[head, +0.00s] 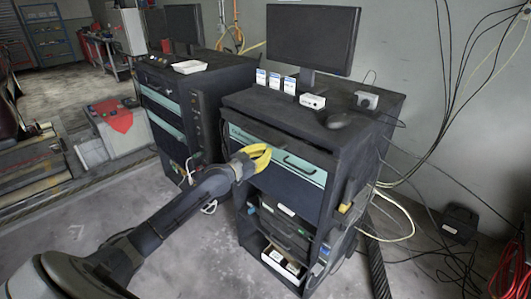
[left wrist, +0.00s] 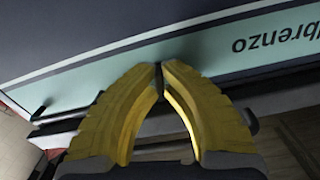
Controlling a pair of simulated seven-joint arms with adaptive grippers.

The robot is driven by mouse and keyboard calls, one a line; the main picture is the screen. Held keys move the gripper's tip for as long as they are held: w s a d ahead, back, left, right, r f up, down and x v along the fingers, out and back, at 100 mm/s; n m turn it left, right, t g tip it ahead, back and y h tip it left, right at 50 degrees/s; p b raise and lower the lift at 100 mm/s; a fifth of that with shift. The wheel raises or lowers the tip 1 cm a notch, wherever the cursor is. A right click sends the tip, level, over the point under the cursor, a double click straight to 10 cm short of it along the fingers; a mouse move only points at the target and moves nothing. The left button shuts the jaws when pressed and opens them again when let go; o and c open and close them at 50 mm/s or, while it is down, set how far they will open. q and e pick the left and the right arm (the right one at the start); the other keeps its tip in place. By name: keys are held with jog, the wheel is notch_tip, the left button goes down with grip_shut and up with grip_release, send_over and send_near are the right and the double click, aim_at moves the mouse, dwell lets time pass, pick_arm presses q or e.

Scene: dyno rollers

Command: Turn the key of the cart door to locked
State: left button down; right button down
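The cart (head: 320,110) stands right of centre in the head view. Its front has a dark and teal door panel (head: 305,170) with a dark handle. My left gripper (head: 266,151) is in front of the panel's left part, its yellow fingertips together. In the left wrist view the gripper (left wrist: 160,66) has its tips meeting over the teal panel (left wrist: 110,82), which bears upside-down lettering. I cannot make out the key in either view; the fingers may hide it.
A monitor (head: 312,38), small white-and-blue boxes (head: 275,81) and a mouse (head: 338,121) are on the cart top. A second dark cart (head: 190,85) stands close on the left. Loose cables (head: 425,160) hang at the right. Floor in front is clear.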

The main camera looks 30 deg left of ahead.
pick_arm(q)
jog(key=shift+n, duration=1.1)
jog(key=c, duration=1.5)
grip_release()
jog(key=shift+c, duration=0.2)
jog(key=v, duration=1.2)
